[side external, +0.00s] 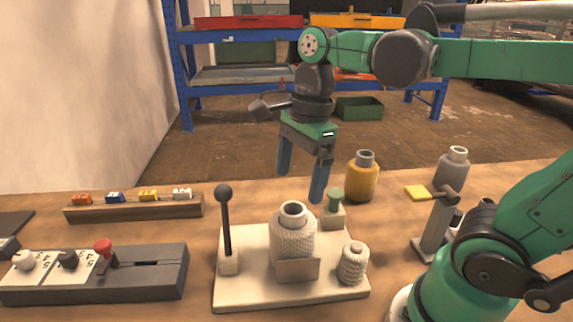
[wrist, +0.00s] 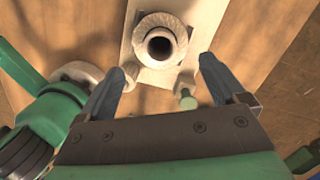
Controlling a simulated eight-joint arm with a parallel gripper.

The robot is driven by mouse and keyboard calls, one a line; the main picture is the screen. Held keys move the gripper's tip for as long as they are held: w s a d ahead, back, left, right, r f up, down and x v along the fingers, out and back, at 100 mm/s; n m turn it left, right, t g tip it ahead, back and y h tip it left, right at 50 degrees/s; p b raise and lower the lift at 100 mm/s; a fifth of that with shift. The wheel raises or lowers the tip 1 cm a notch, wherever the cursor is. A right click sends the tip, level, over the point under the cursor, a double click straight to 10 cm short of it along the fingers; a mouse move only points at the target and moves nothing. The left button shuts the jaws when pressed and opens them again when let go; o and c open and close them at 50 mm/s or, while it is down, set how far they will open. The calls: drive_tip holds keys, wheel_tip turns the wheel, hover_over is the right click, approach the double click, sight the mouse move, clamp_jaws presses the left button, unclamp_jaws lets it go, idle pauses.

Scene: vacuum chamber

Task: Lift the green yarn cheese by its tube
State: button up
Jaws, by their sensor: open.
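I see no yarn cheese that is clearly green. A cream yarn cheese (side external: 293,245) with a tube at its top stands upright on a cream board (side external: 240,290). It also shows in the wrist view (wrist: 140,48), its dark tube opening facing up. A small green-topped piece (side external: 335,197) stands at the board's back right corner; it shows in the wrist view too (wrist: 187,101). A yellow-ochre yarn cheese (side external: 362,182) and a grey one (side external: 452,173) stand further back. My gripper (side external: 301,187) is open and empty, pointing down above the board, apart from everything.
A black-knobbed lever (side external: 226,230) rises at the board's left, and a small cream spool (side external: 353,263) sits at its right. A control box (side external: 150,275) and a rack of coloured blocks (side external: 135,208) lie left. A grey post (side external: 435,225) stands right.

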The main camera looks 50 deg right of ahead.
sight(294, 205)
drive_tip(key=shift+m, duration=0.3)
drive_tip(key=shift+w+a+f, duration=0.1)
drive_tip(key=shift+a+f, duration=0.1)
drive_tip(key=shift+f, duration=1.2)
drive_tip(key=shift+a+f, duration=0.2)
drive_tip(key=shift+f, duration=1.15)
clamp_jaws()
